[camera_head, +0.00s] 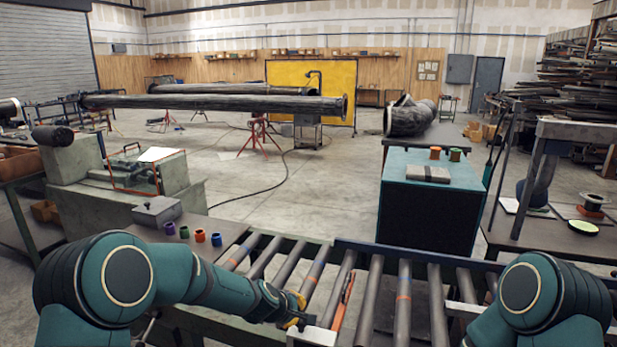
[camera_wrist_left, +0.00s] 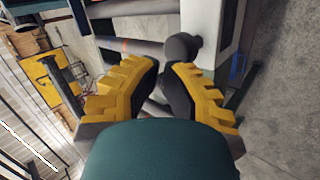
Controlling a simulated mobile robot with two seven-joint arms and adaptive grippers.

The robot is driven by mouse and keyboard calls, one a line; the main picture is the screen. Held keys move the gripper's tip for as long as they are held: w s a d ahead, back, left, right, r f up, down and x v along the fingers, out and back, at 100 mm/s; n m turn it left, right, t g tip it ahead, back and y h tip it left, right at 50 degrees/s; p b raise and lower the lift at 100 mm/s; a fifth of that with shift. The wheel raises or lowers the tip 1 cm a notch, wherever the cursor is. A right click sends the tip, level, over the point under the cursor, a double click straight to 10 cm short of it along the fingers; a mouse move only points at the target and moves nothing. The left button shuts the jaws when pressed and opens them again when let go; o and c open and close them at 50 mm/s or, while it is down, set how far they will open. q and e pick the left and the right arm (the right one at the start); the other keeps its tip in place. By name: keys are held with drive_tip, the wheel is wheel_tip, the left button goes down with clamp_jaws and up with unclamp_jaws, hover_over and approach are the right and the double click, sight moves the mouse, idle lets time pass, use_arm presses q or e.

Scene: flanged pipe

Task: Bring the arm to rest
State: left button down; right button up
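My left arm (camera_head: 200,280) comes in from the lower left and reaches right, low over the roller conveyor. Its left gripper (camera_head: 301,311) with yellow fingers is near the conveyor's front side. In the left wrist view the two yellow fingers of the left gripper (camera_wrist_left: 164,78) stand apart with nothing held between them. A dark rounded knob (camera_wrist_left: 182,48) shows beyond the fingertips. My right arm (camera_head: 545,300) shows only as a bent teal part at the lower right, and its gripper is out of view.
The roller conveyor (camera_head: 376,290) runs along the front, with an orange-handled tool (camera_head: 343,300) on it. Small coloured cups (camera_head: 200,235) stand on the left bench. A teal cabinet (camera_head: 430,207) stands behind the conveyor. The long flanged pipe (camera_head: 220,104) lies far back; open floor lies between.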

use_arm(q)
drive_tip(key=s+a+f+m+g, duration=0.25)
drive_tip(key=s+f, duration=0.35)
drive_tip(key=s, duration=0.4)
drive_tip(key=s+a+f+m+g, duration=0.1)
drive_tip(key=s+a+f+m, duration=0.3)
drive_tip(key=s, duration=0.7)
drive_tip(key=s+a+f+m+g, duration=0.1)
drive_tip(key=s+f+m+g, duration=0.1)
drive_tip(key=s+f, duration=0.65)
drive_tip(key=f+b, duration=0.1)
drive_tip(key=s+f+b, duration=0.1)
drive_tip(key=b, duration=0.1)
drive_tip(key=f+b, duration=0.2)
drive_tip(key=shift+s+d, duration=0.4)
drive_tip(key=shift+r, duration=0.1)
